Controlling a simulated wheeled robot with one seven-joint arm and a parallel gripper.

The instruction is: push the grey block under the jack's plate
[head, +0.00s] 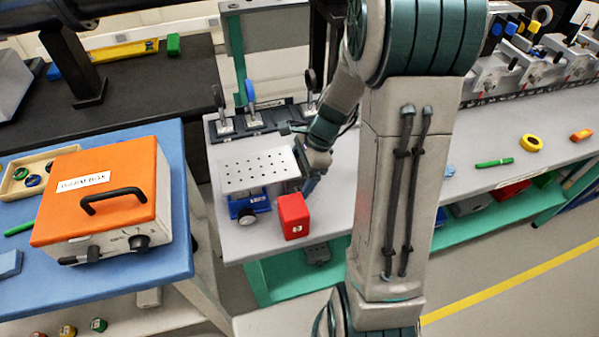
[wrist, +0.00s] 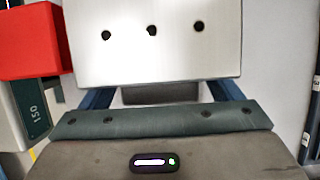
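The jack stands at the left end of the bench in the head view, with a blue body (head: 250,204) and a pale perforated plate (head: 252,170) on top. The plate (wrist: 155,45) fills the upper middle of the wrist view. My gripper (head: 309,186) is at the plate's right side, low over the bench. In the wrist view its two blue fingers are wide apart and run toward the plate's edge, which hides their tips. A dark grey piece, seemingly the grey block (wrist: 160,94), shows between them below the plate's edge, partly hidden. I cannot tell whether it is touched.
A red block (head: 293,216) stands close by the jack at the bench's front edge; it also shows at left in the wrist view (wrist: 32,42). Several post holders (head: 253,117) line the bench behind the jack. An orange-topped box (head: 100,195) sits on the blue table at left.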

